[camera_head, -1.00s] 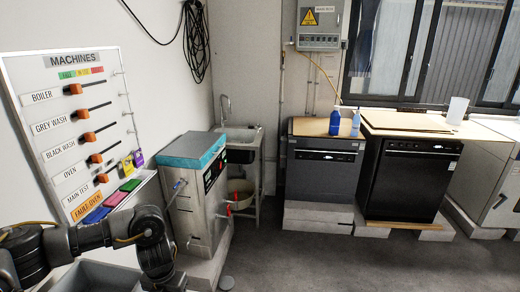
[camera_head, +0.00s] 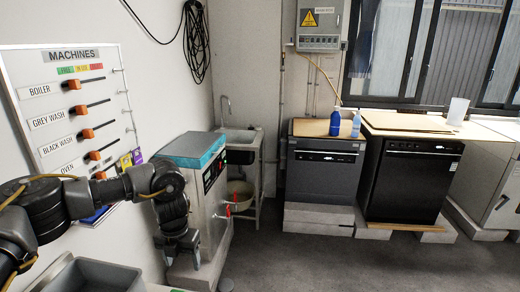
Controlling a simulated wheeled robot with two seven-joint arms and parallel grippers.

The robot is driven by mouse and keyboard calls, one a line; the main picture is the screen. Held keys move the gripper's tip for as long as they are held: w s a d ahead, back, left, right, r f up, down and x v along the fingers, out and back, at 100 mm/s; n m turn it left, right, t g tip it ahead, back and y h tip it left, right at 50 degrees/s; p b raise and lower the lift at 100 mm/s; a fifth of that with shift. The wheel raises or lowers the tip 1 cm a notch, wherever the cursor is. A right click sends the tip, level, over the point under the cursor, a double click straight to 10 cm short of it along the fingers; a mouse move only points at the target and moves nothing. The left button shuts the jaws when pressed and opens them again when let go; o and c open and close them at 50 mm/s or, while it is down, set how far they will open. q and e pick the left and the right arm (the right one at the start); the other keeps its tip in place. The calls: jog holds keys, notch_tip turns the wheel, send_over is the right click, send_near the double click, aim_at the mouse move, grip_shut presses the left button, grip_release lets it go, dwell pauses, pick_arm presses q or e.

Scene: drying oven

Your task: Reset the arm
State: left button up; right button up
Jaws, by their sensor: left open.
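My left arm comes in from the left in the head view, dark with a yellow cable along it. It bends downward at the wrist in front of the steel boiler-like unit. My left gripper (camera_head: 183,252) points down beside the lower left of that steel unit (camera_head: 212,205). Its jaws are small and dark here, and I see nothing held in them. My right gripper is not in view.
A machines board (camera_head: 75,110) with orange sliders hangs on the left wall, partly covered by my arm. A grey bin (camera_head: 95,278) stands at the lower left. Two dark machines (camera_head: 322,178) stand at the back. Grey floor (camera_head: 330,262) is clear in front.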

pick_arm(q)
jog(key=w+d+r+b, duration=0.2)
jog(key=w+d+r, duration=0.1)
jog(key=w, duration=0.3)
jog(key=s+d+n, duration=0.1)
jog(key=n, duration=0.1)
jog(key=s+d+f+n+b, duration=0.1)
jog(key=n, duration=0.1)
jog(key=s+d+f+n, duration=0.1)
jog(key=d+n, duration=0.1)
jog(key=shift+s+b, duration=0.1)
jog(key=shift+b, duration=0.2)
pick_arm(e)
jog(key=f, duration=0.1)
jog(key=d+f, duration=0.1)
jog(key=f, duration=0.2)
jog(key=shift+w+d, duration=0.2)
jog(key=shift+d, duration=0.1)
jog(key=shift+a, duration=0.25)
